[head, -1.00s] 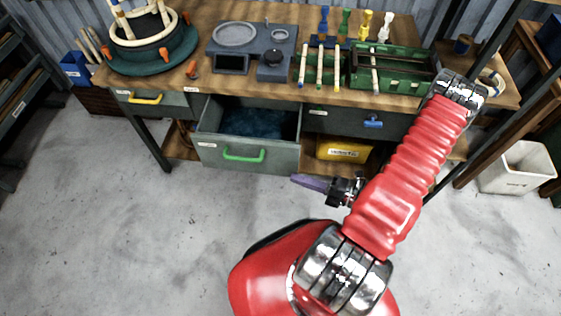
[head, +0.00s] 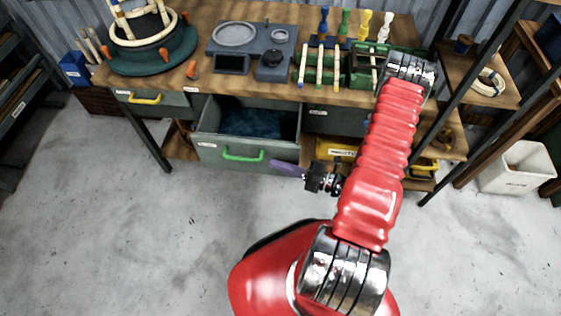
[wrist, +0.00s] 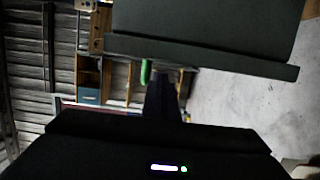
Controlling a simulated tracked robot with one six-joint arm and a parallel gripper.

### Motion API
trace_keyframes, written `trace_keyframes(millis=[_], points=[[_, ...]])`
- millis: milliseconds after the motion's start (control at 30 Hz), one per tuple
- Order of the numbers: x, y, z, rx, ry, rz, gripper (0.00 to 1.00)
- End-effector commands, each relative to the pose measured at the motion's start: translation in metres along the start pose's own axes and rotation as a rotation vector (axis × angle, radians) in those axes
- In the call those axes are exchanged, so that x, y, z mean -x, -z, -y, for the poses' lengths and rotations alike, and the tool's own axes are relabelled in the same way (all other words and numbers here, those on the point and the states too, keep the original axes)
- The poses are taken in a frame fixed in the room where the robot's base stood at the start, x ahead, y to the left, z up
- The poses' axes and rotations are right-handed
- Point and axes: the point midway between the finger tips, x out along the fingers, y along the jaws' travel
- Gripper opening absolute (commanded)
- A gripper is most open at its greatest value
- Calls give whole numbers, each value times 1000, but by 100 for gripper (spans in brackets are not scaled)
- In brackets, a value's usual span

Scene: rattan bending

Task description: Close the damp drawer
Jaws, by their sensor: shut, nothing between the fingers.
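A grey-green drawer (head: 222,153) with a green handle (head: 243,154) stands pulled out from under the bench, with dark blue material inside. I take it as the damp drawer; its small label is too small to read. My gripper (head: 276,164) is shut and empty, its purple fingers pointing left. In the head view it appears just right of the green handle and near the drawer's lower right front corner; contact cannot be told. In the wrist view, a dark panel (wrist: 205,40) fills the top, and the green handle (wrist: 145,71) shows just left of my dark fingers (wrist: 163,90).
The workbench (head: 330,96) carries a round green fixture (head: 150,55), a grey block with dishes (head: 235,36) and a green tray (head: 362,66). A yellow-handled drawer (head: 145,99) is shut at left. Bench legs stand at both sides. The floor in front is clear.

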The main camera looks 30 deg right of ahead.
Motion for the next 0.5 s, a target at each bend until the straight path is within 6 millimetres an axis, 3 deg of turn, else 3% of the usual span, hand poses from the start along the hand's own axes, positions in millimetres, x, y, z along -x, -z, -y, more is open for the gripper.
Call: trace_keyframes(millis=[200,500], points=[[-3,-12,0,1,0,-1,0],[-3,-13,0,0,0,-1,0]])
